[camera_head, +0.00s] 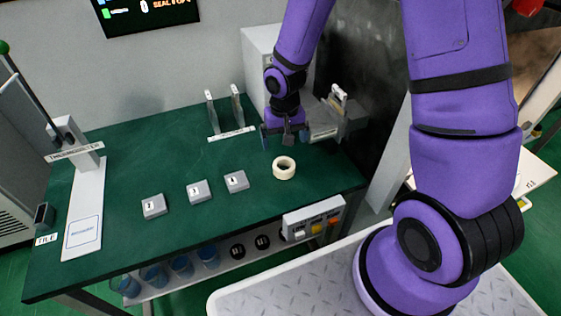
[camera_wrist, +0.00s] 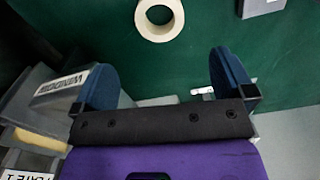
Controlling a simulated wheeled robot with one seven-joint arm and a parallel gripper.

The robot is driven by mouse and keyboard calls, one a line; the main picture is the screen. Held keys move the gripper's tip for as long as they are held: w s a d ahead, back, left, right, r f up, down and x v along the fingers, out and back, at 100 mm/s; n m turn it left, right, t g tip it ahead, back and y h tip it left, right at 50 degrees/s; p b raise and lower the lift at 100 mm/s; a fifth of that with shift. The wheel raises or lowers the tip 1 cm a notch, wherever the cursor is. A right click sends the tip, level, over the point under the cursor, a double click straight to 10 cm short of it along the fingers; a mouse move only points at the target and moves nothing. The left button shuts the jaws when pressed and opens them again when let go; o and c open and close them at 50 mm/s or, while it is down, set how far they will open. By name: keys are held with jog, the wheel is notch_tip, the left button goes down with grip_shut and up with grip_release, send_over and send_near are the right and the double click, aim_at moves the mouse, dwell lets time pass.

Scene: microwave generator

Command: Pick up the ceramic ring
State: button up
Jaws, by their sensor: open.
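The ceramic ring (camera_head: 284,167) is a cream-white ring lying flat on the green table, right of the small grey blocks. In the wrist view the ring (camera_wrist: 159,19) shows at the top, cut slightly by the frame edge, with green table through its hole. My gripper (camera_head: 284,134) is above the table, a little behind the ring in the head view. In the wrist view its two blue fingers (camera_wrist: 160,80) are spread wide with nothing between them. The ring lies beyond the fingertips, apart from them.
Several grey blocks (camera_head: 199,191) stand left of the ring. A white-based stand with two uprights (camera_head: 232,134) is behind. A grey fixture labelled WINDOW (camera_wrist: 62,84) is close beside my gripper. A button panel (camera_head: 314,219) is at the table's front edge. Table around the ring is clear.

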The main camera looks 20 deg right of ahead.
aim_at(284, 163)
jog(key=shift+f, duration=5.45)
jog(key=shift+c, duration=0.5)
jog(key=c, duration=1)
